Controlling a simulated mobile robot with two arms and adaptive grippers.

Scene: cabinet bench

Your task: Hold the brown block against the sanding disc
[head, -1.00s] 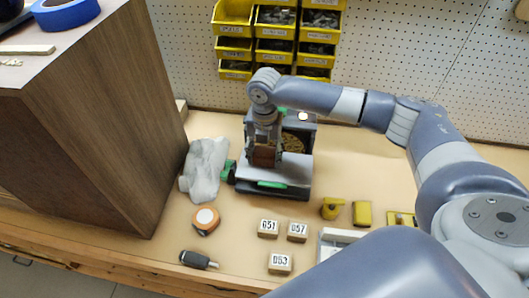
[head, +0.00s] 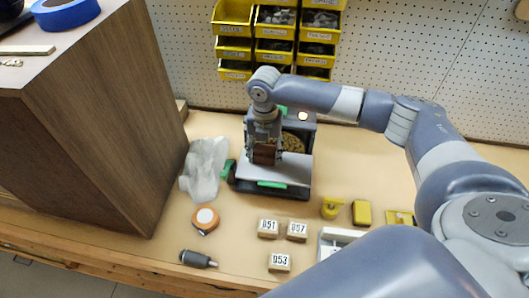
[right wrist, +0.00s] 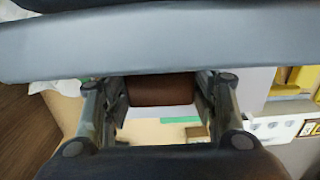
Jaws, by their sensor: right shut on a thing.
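The brown block (head: 265,155) is between the fingers of my right gripper (head: 264,148), which is shut on it over the sander's grey table (head: 285,172). In the right wrist view the block (right wrist: 160,90) sits between the two fingers of my right gripper (right wrist: 160,105). The sanding disc (head: 293,142) is a tan round face on the sander, just right of and behind the block and partly hidden by my gripper. I cannot tell whether the block touches the disc. My left gripper is not in view.
A crumpled grey-white cloth or bag (head: 204,170) lies left of the sander. A tape roll (head: 205,219), a dark-handled tool (head: 198,259), numbered blocks (head: 279,262) and yellow items (head: 362,212) lie in front. A large brown cabinet (head: 105,110) stands at left; yellow bins (head: 234,48) hang behind.

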